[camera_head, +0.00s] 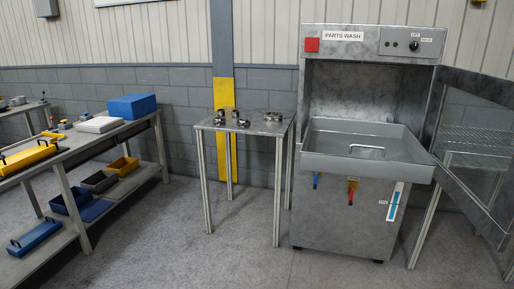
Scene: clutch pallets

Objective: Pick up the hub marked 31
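Several small metal parts stand on a small grey metal table (262,128) in the middle of the view. One ring-like part (273,117) lies toward the table's right side. Other dark metal parts (220,119) are grouped at its left. They are too small for me to read any marking, so I cannot tell which is the hub marked 31. Neither of my grippers is in view.
A parts washer (350,220) stands right of the table, its glass door (478,150) swung open to the right. A workbench (75,148) with a blue box (132,106) and bins is at left. The floor (190,250) in front is clear.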

